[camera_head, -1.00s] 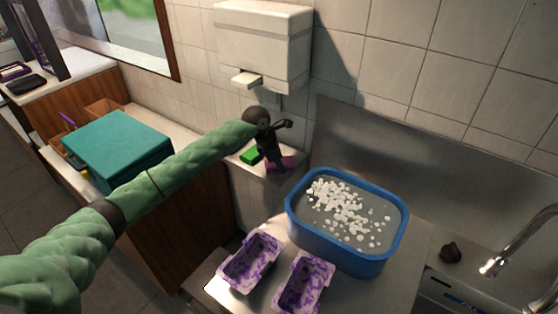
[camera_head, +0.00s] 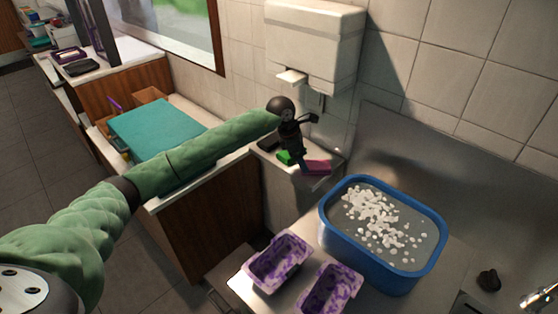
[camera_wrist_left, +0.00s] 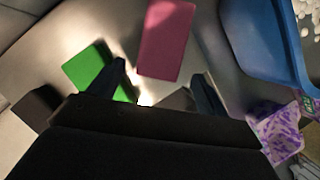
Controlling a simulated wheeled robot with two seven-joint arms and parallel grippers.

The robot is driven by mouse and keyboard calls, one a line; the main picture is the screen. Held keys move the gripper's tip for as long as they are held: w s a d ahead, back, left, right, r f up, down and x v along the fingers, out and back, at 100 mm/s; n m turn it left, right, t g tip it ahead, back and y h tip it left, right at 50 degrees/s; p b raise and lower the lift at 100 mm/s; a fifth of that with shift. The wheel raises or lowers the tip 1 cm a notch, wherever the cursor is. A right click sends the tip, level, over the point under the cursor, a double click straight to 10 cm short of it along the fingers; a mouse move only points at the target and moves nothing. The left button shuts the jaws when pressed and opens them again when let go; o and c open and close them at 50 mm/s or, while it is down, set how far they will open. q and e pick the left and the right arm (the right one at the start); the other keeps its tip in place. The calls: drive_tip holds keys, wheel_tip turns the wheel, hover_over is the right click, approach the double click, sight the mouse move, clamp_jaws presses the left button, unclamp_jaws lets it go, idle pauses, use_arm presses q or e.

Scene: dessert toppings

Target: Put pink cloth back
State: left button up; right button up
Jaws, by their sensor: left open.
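The pink cloth (camera_head: 318,167) is a flat, block-like pink piece lying on the steel ledge below the wall dispenser. In the left wrist view the pink cloth (camera_wrist_left: 165,40) lies beyond the fingertips, between their lines. My left gripper (camera_head: 300,168) points down at the ledge, just left of the pink cloth. In the left wrist view my left gripper (camera_wrist_left: 160,82) has its fingers spread with nothing between them, apart from the pink cloth. My right gripper does not show.
A green sponge (camera_head: 285,157) and a dark block (camera_head: 268,145) lie left of the pink cloth. A blue basin (camera_head: 382,271) of foamy water stands to the right. Two purple-stained trays (camera_head: 278,262) sit in front. A teal box (camera_head: 150,130) stands left, under my arm.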

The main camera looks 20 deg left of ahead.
use_arm(q)
drive_tip(key=shift+s+a+b, duration=0.45)
drive_tip(key=shift+s+a, duration=0.1)
drive_tip(key=shift+a, duration=0.75)
drive_tip(key=shift+s+a+b, duration=0.45)
drive_tip(key=shift+s+a, duration=0.05)
drive_tip(key=shift+a, duration=0.75)
drive_tip(key=shift+s+a+b, duration=0.45)
drive_tip(key=shift+s+a, duration=0.1)
drive_tip(key=shift+a, duration=0.75)
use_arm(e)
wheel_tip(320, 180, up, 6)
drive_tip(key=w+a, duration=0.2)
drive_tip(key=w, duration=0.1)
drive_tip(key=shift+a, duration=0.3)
